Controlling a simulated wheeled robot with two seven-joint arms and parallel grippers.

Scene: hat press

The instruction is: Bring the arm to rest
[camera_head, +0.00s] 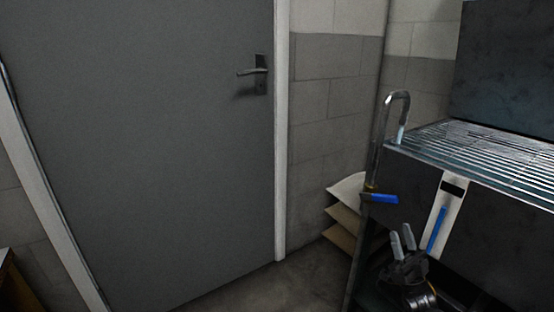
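My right gripper (401,231) shows low at the right, pointing up, in front of the dark metal machine. Its two grey fingers stand apart with nothing between them. It is just left of a blue lever (437,230) on the machine's front and below a second blue handle (379,198). I cannot tell whether it touches the machine. My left gripper is out of view.
The dark machine (490,220) with a slatted metal top (480,147) and a bent metal tube (384,125) fills the right. Stacked pale sheets (345,217) lie beside it. A closed grey door (150,130) stands left. Bare floor (270,288) shows in front of it.

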